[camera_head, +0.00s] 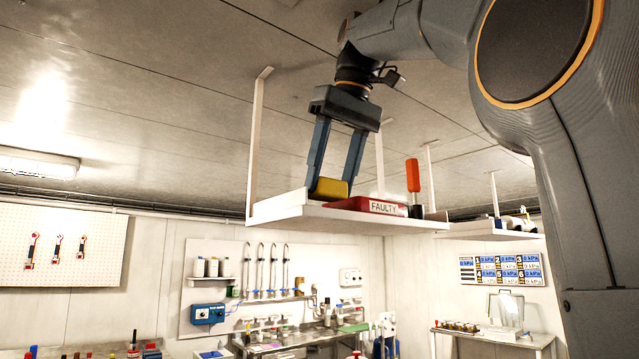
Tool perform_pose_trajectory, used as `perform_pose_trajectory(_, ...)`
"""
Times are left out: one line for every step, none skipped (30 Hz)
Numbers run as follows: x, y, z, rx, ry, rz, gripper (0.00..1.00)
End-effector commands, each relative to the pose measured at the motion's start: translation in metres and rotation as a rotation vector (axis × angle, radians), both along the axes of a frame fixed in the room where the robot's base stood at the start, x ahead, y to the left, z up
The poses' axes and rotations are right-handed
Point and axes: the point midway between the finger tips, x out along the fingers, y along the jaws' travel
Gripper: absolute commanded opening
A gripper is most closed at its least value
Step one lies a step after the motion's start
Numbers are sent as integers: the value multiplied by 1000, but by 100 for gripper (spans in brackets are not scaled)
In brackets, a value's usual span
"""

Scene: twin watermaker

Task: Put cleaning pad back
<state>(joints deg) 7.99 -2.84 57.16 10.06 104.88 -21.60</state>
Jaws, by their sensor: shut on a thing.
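My gripper (333,182) points down over the hanging white shelf (340,220) in the head view. It is shut on a yellow block, which looks like the cleaning pad (329,189), with one finger at each side of it. The pad is at the shelf's left part, at shelf level. The shelf's front lip hides the pad's underside, so I cannot tell whether it touches the shelf surface.
White hangers (257,140) hold the shelf from the ceiling. A second hanging shelf (490,234) is at right. A cluttered workbench (300,337) stands below.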

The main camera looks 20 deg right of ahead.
Motion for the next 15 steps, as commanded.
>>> perform_pose_trajectory(9,3,2,0,3,2,31)
perform_pose_trajectory(15,5,2,0,3,2,31)
perform_pose_trajectory(21,7,3,0,2,4,31)
perform_pose_trajectory(26,9,2,0,3,4,31)
perform_pose_trajectory(31,10,2,0,2,2,31)
perform_pose_trajectory(28,9,-3,-1,1,0,31)
perform_pose_trajectory(27,9,-6,-1,1,0,31)
perform_pose_trajectory(27,9,-8,-1,0,0,31)
perform_pose_trajectory(27,9,-10,-1,0,0,31)
perform_pose_trajectory(27,9,-12,0,1,0,31)
perform_pose_trajectory(27,9,-13,0,1,0,31)
perform_pose_trajectory(28,9,-14,-1,0,0,31)
perform_pose_trajectory(28,9,-15,-1,0,0,31)
perform_pose_trajectory(28,9,-15,-1,0,0,31)
perform_pose_trajectory(28,9,-15,-1,0,0,31)
